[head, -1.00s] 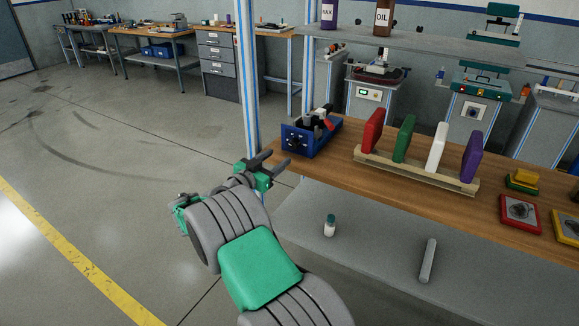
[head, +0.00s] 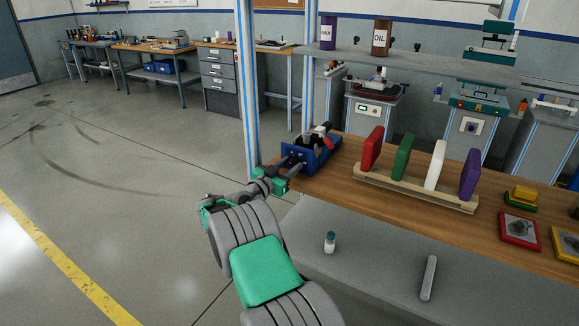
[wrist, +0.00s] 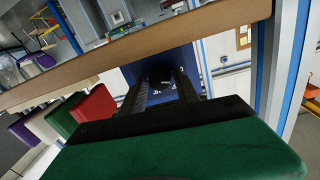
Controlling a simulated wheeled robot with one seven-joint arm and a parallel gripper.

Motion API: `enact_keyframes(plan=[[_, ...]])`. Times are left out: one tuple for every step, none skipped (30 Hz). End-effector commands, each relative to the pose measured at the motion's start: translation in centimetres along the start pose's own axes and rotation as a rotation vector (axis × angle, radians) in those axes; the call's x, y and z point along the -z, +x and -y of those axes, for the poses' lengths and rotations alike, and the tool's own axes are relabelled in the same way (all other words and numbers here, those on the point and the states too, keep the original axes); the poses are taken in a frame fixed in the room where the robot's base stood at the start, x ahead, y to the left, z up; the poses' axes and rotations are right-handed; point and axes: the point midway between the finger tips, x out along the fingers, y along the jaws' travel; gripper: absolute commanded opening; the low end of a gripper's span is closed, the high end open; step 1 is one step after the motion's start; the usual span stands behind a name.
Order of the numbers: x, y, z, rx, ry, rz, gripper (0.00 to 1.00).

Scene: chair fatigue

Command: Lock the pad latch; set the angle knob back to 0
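The blue fixture (head: 325,158) stands at the left end of the wooden bench.
A wooden rack (head: 415,190) with red, green, white and purple pads stands right of the fixture. A blue-and-white post (head: 246,90) rises close left of my gripper. A small bottle (head: 330,242) and a grey rod (head: 428,278) are on the lower shelf.

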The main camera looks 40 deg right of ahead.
Motion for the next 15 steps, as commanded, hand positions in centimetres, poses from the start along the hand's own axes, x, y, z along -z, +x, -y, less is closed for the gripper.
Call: enact_keyframes(plan=[[0.01,0.0,-0.01,0.0,0.0,0.0,0.33],[0.01,0.0,-0.01,0.0,0.0,0.0,0.3],[0.01,0.0,-0.01,0.0,0.0,0.0,0.27],[0.01,0.0,-0.01,0.0,0.0,0.0,0.24],[0.01,0.0,-0.01,0.0,0.0,0.0,0.22],[0.01,0.0,-0.01,0.0,0.0,0.0,0.19],[0.01,0.0,-0.01,0.0,0.0,0.0,0.16],[0.01,0.0,-0.01,0.0,0.0,0.0,0.14],[0.01,0.0,-0.02,0.0,0.0,0.0,0.11],[0.01,0.0,-0.02,0.0,0.0,0.0,0.08],[0.01,0.0,-0.02,0.0,0.0,0.0,0.06],[0.01,0.0,-0.02,0.0,0.0,0.0,0.02],[0.01,0.0,-0.02,0.0,0.0,0.0,0.0],[0.01,0.0,-0.02,0.0,0.0,0.0,0.0],[0.01,0.0,-0.02,0.0,0.0,0.0,0.0]])
